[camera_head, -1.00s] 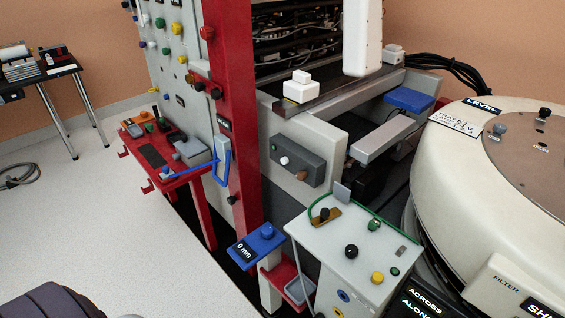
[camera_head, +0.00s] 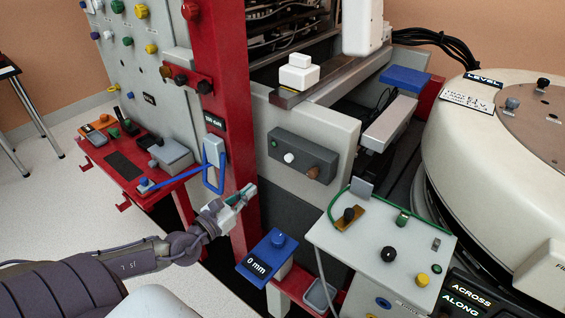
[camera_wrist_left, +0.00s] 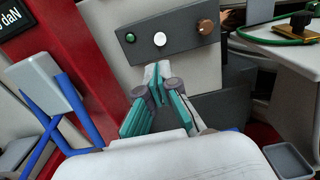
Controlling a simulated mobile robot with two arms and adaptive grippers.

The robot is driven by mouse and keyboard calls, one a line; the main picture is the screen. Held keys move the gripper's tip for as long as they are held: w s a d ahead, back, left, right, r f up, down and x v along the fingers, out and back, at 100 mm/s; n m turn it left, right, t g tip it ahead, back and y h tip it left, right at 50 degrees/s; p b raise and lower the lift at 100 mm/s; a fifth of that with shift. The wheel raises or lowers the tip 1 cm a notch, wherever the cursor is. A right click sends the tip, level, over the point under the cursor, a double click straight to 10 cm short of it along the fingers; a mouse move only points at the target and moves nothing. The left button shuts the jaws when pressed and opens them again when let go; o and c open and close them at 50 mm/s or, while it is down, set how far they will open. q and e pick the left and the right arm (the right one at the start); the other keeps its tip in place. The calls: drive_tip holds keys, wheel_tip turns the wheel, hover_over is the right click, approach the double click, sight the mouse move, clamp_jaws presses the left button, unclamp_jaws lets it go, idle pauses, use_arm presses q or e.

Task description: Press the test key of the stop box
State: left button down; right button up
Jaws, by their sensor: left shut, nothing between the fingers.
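A dark grey box (camera_head: 303,146) with a green lamp-like knob, a white round button (camera_head: 289,158) and a brown knob (camera_head: 313,172) is fixed to the pale front panel of the machine. I see no label on it saying stop box. My left gripper (camera_head: 248,192) is shut and empty, below and left of this box, in front of the red post. In the left wrist view the closed fingertips (camera_wrist_left: 156,72) point toward the grey box (camera_wrist_left: 172,36), just under its white button (camera_wrist_left: 160,39), apparently apart from it. My right gripper is not in view.
A blue "0 mm" gauge (camera_head: 266,255) sits just below my left gripper. A white box with knobs (camera_head: 378,247) and a green cable stands to the right. A blue-handled grey part (camera_head: 213,152) hangs on the red post (camera_head: 222,100). Pale floor is clear at the left.

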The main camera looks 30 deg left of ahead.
sight(287, 160)
use_arm(q)
drive_tip(key=w, duration=0.4)
drive_tip(key=w+p, duration=0.1)
drive_tip(key=w, duration=0.4)
drive_tip(key=w+d, duration=0.1)
drive_tip(key=w, duration=0.4)
drive_tip(key=shift+d, duration=0.1)
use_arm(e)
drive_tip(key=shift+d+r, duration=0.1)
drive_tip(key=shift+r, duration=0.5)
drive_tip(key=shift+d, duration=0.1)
